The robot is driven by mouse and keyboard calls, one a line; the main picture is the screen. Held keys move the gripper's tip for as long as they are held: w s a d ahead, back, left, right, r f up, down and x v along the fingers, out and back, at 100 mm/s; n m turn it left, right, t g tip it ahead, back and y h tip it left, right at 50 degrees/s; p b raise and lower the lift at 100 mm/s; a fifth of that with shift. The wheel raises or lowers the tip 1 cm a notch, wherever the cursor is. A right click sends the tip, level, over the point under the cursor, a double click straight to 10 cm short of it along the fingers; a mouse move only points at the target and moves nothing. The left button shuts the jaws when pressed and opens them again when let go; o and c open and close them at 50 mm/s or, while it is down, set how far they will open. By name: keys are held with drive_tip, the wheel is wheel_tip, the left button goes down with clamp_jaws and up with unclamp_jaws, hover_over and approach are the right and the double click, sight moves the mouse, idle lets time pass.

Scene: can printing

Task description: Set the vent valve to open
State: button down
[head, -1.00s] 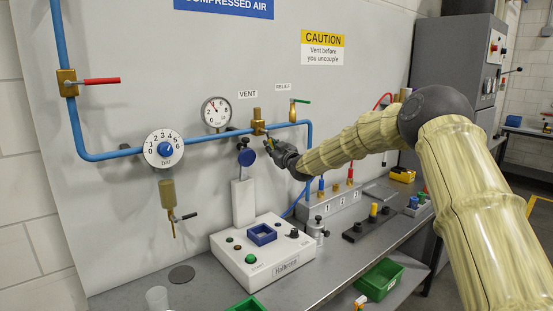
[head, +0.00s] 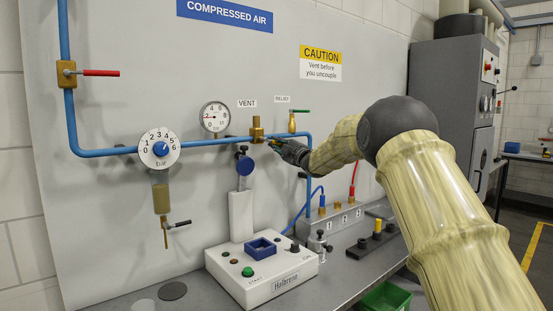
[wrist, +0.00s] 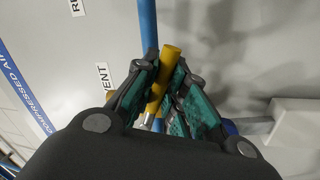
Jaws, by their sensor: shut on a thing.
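My gripper (head: 275,143) is at the valve's lower right in the head view. In the wrist view my gripper (wrist: 164,78) is shut on the yellow lever, with teal pads on both sides. The valve body is mostly hidden there by the left finger.
A green-handled relief valve (head: 293,121) stands close right of the vent valve. A pressure gauge (head: 214,117) and a regulator dial (head: 159,148) are to the left. A red-handled valve (head: 68,73) is at upper left.

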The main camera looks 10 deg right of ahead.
drive_tip(key=shift+w+d+r+n+y+b, duration=0.1)
drive_tip(key=shift+r+n+y+b, duration=0.3)
drive_tip(key=shift+n, duration=0.45)
drive_tip(key=shift+s+r+n+y+b, duration=0.1)
drive_tip(key=shift+r+n+b, duration=0.2)
drive_tip(key=shift+n+b, duration=0.45)
drive_tip(key=shift+w+d+r+n+y+b, duration=0.1)
drive_tip(key=shift+r+n+y+b, duration=0.2)
drive_tip(key=shift+n, duration=0.7)
drive_tip(key=shift+r, duration=0.15)
drive_tip(key=c, duration=1.5)
unclamp_jaws()
drive_tip(key=shift+o, duration=0.2)
drive_tip(key=v, duration=1.2)
drive_tip(key=shift+r, duration=0.25)
